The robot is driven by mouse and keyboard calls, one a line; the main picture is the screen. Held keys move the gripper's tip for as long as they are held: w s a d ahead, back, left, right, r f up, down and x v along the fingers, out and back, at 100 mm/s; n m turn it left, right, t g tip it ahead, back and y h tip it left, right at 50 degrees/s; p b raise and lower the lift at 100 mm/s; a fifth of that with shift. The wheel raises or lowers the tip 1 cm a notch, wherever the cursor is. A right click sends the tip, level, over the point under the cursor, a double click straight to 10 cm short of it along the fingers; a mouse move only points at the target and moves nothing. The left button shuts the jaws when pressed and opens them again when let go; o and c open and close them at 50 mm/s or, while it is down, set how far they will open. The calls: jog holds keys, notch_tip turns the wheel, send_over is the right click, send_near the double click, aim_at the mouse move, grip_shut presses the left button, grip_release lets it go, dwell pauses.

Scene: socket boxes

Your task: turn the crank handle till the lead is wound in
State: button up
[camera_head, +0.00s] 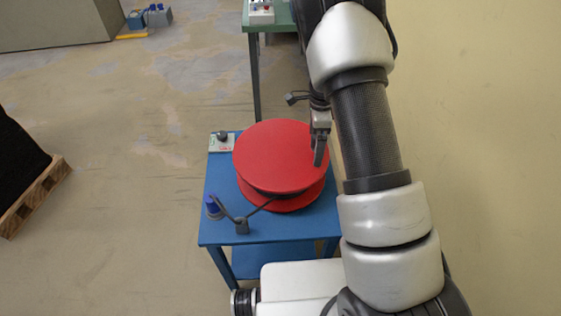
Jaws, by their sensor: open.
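A red reel (275,155) lies flat on a blue table (215,236), with its round top facing up. A dark lead (257,210) comes out between the reel's discs at the front left. It runs to a grey block (242,227) at the table's front, and another dark length goes up left from there. My gripper (319,155) points down over the right edge of the reel, open. I cannot make out the crank handle; it may be hidden behind the gripper. Whether the gripper touches anything there is unclear.
A blue connector (212,207) stands at the table's left edge. A small pale box with a dark knob (222,141) sits at the back left corner. A green table (281,17) stands behind, a wooden pallet (38,195) at left. A wall (480,130) rises on the right.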

jog(key=shift+r+p, duration=2.8)
jog(key=shift+r, duration=1.2)
jog(key=shift+r, duration=0.4)
jog(key=s+a+r+n+t+y+p, duration=0.1)
jog(key=s+r+n, duration=0.35)
jog(key=r, duration=0.75)
jog(key=s+a+r+n+t+p, duration=0.1)
jog(key=s+r+n, duration=0.4)
jog(key=r, duration=0.7)
jog(key=s+r+n+t, duration=0.1)
jog(key=s+r+n, duration=0.2)
jog(key=s, duration=0.3)
jog(key=s+r+n+t+p, duration=0.1)
jog(key=s+r+n, duration=0.2)
jog(key=s, duration=0.3)
jog(key=s+d+r+n+t+h+p, duration=0.1)
jog(key=s+r+n, duration=0.2)
jog(key=s, duration=0.4)
jog(key=shift+t, duration=0.3)
